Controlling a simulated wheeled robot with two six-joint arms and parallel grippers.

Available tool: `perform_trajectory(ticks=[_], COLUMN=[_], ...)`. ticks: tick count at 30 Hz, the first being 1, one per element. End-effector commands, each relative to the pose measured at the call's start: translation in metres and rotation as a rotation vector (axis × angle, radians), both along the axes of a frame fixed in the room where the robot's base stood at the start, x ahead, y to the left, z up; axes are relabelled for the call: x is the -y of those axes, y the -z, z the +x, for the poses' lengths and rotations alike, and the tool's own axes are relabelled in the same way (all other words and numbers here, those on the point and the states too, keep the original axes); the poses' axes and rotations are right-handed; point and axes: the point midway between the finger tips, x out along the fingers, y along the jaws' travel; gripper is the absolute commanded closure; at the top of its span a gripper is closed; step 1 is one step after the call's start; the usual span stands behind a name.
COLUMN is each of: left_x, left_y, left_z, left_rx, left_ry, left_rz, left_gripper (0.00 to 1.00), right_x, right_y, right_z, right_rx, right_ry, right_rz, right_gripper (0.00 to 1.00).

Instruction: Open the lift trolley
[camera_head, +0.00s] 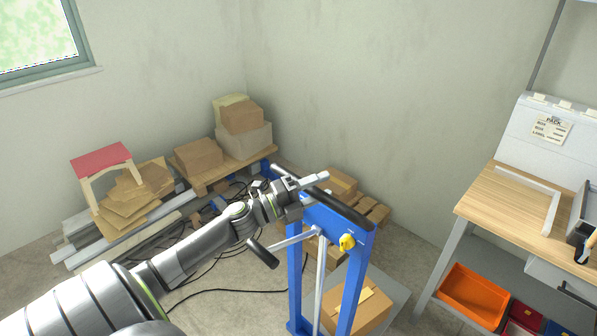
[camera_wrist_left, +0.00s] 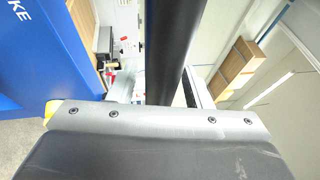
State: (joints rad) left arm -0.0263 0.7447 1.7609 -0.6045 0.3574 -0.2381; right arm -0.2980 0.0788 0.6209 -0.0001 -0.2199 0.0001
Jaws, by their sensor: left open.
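The lift trolley (camera_head: 295,274) is a blue upright frame standing on the floor at the lower middle of the head view. It has a black handle bar (camera_head: 343,213) across its top, a yellow knob (camera_head: 347,242) and a lever with a black grip (camera_head: 263,254). A cardboard box (camera_head: 365,308) is low at its front. My left gripper (camera_head: 300,180) is open at the far left part of the handle bar. In the left wrist view the black bar (camera_wrist_left: 172,50) runs close in front of the palm, seemingly between the fingers; contact is unclear. My right gripper is out of view.
A wooden-topped packing bench (camera_head: 490,196) stands at the right, with an orange bin (camera_head: 472,294) below. A pallet with boxes (camera_head: 242,137) and a red-topped stool (camera_head: 101,160) are along the back wall. Black cables (camera_head: 220,291) lie on the floor left of the trolley.

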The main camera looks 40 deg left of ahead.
Motion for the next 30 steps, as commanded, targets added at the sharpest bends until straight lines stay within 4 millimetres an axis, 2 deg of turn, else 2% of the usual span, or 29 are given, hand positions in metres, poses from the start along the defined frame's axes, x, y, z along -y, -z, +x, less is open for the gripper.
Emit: perform_trajectory(ticks=[11, 20, 26, 30], left_x=[-0.014, -0.025, -0.037, -0.049], left_y=[0.01, 0.012, 0.015, 0.019], left_z=[-0.027, -0.049, -0.072, -0.094], left_rx=[-0.005, -0.003, -0.008, -0.008], left_ry=[0.001, 0.001, 0.0, 0.0], left_rz=[0.004, 0.003, 0.003, 0.003], left_gripper=[0.55, 0.55, 0.55, 0.55], right_x=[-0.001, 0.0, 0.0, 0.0], right_y=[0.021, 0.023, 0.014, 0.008], right_z=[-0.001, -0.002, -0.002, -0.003], right_rx=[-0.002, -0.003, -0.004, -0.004], right_ry=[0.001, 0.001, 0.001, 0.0], right_rz=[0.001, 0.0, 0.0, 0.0], right_gripper=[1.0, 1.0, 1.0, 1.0])
